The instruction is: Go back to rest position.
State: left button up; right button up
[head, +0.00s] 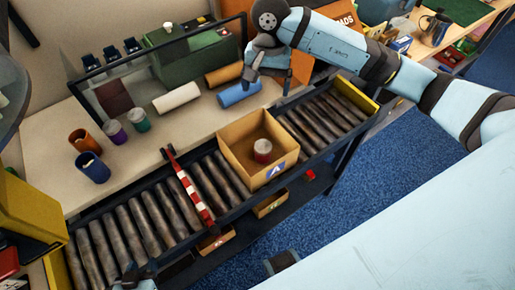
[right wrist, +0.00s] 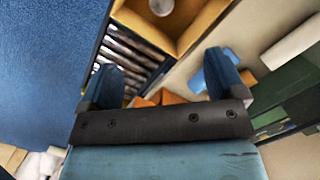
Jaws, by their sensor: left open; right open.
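My right gripper (head: 268,80) is open and empty above the far side of the conveyor, behind and right of the open carton. Its two spread fingers also show in the right wrist view (right wrist: 167,82). My left gripper (head: 139,276) shows only in part at the bottom edge of the head view, near the front of the rollers. The open carton (head: 238,142) with a blue "A" label stands on the roller conveyor (head: 140,219).
A red-and-white striped bar (head: 189,186) crosses the rollers left of the carton. Cups (head: 92,167), a cream roll (head: 176,98) and a blue roll (head: 238,94) are on the bench behind. A clear panel (head: 130,80) stands there. Small bins (head: 215,241) sit below the conveyor.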

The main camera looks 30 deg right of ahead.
jog(key=s+a+m+g+y+p, duration=0.1)
jog(key=s+a+m+y, duration=0.15)
jog(key=a+y, duration=0.35)
jog(key=s+a+m+g+y+p, duration=0.1)
jog(key=s+a+m+y, duration=0.2)
jog(key=a, duration=0.4)
jog(key=s+a+r+m+t+y+p, duration=0.1)
jog(key=a+r+m+t+y+p, duration=0.2)
jog(key=m+y, duration=0.4)
jog(key=s+a+r+m+t+y, duration=0.15)
jog(key=m+t+y, duration=0.25)
jog(key=m, duration=0.5)
jog(key=d+f+m+t+h+p, duration=0.1)
jog(key=d+f+m+t+h, duration=0.45)
jog(key=m, duration=0.85)
jog(key=d+f+m+t+h+p, duration=0.25)
jog(key=m+t+h, duration=0.5)
jog(key=m, duration=0.65)
jog(key=s+d+f+m+g+h, duration=0.3)
jog(key=s+f+m+g+h, duration=0.2)
jog(key=s+f+m, duration=0.6)
notch_tip(320, 180, down, 3)
jog(key=shift+d+r+m+g+p, duration=0.1)
jog(key=shift+d+m+g+p, duration=0.3)
jog(key=shift+m, duration=0.15)
